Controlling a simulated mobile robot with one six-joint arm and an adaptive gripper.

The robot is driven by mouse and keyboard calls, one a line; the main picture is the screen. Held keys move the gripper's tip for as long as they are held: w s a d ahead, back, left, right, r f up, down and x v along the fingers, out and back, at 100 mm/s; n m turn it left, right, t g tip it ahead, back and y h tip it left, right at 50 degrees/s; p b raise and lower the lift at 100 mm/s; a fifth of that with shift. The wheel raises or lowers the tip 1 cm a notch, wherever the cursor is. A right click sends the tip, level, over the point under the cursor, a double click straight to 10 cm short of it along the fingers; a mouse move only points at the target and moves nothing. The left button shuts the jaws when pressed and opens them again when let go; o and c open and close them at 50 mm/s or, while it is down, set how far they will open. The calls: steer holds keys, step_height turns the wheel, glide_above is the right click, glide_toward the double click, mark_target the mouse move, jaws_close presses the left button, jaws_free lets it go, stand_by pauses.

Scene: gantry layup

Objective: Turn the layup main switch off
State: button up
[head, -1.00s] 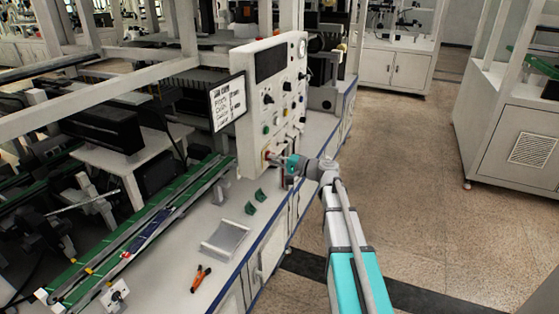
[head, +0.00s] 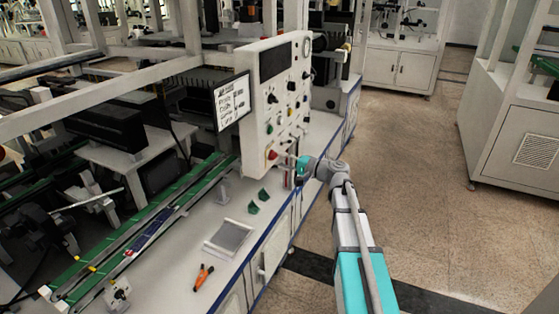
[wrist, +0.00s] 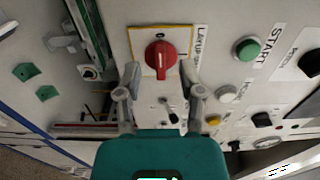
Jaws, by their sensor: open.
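The layup main switch is a red rotary knob (wrist: 160,60) on a white plate with a yellow border, beside a label partly reading "LAYUP". Its raised handle runs roughly up and down in the wrist view, in line with the O mark above it; an I mark is to the right. The knob also shows in the head view (head: 272,155), low on the white control panel (head: 258,130). My gripper (wrist: 161,78) is open and empty, its fingers apart on either side below the knob, and it appears clear of it. In the head view my gripper (head: 285,160) faces the panel.
A green START button (wrist: 247,49), a white button (wrist: 227,93) and several other knobs sit near the switch. Green brackets (head: 258,201), a grey tray (head: 229,238) and orange-handled pliers (head: 203,277) lie on the bench. The floor to the right is clear.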

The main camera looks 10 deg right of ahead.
steer(key=v, duration=1)
steer(key=shift+a, duration=0.15)
steer(key=s+a+f+n+g+h+p, duration=0.3)
steer(key=s+a+f+n+g+h, duration=0.15)
steer(key=s+a+f+g, duration=0.4)
steer(key=s+f+n+g+h+p, duration=0.2)
steer(key=s+f+h, duration=0.2)
steer(key=s+h, duration=0.6)
steer(key=shift+s+d+f, duration=0.3)
steer(key=shift+s+d, duration=0.05)
steer(key=shift+s, duration=0.65)
